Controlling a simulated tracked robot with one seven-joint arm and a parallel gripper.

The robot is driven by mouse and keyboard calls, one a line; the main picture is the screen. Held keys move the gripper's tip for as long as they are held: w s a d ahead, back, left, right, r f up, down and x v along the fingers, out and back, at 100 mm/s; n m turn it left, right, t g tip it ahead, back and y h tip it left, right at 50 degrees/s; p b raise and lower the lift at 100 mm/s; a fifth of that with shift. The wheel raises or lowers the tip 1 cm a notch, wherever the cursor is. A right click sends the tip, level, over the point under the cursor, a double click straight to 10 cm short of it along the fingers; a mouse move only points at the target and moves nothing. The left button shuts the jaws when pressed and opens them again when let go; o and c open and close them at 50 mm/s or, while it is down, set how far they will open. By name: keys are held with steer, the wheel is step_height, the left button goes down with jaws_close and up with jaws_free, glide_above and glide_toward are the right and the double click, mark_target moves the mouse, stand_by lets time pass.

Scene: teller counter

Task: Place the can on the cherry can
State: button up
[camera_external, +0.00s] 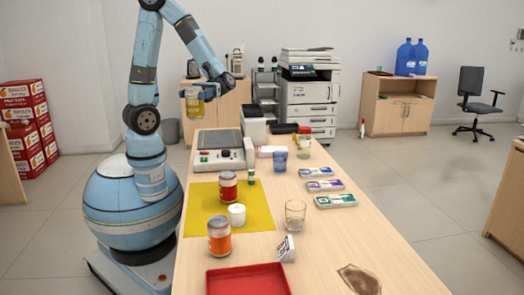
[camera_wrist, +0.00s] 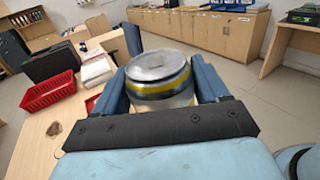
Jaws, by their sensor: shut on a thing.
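My gripper (camera_external: 196,92) is shut on a can (camera_external: 195,106) with a yellow band, held high at the counter's far left edge. In the wrist view the held can (camera_wrist: 158,78) sits between both fingers, its metal end toward the camera. A red can (camera_external: 228,186) stands upright on the yellow mat, well below and nearer than my gripper. An orange can (camera_external: 219,236) stands at the mat's near edge. The labels are too small to read; the red one looks like the cherry can. Both tops look bare.
A white cup (camera_external: 237,214) stands between the cans on the yellow mat (camera_external: 199,202). A grey device (camera_external: 217,160) stands beyond the mat.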

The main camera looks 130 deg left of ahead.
mark_target(190, 110)
steer(key=shift+f, duration=2.5)
steer(key=shift+w+a+f, duration=0.15)
steer(key=shift+w+f, duration=3.1)
steer(key=shift+w, duration=0.25)
steer(key=shift+w+a+f, duration=0.1)
steer(key=shift+w+f, duration=3.15)
steer(key=shift+w, duration=0.2)
steer(key=shift+f, duration=0.1)
steer(key=o, duration=1.5)
steer(key=shift+c, duration=0.2)
steer(key=shift+a, duration=0.1)
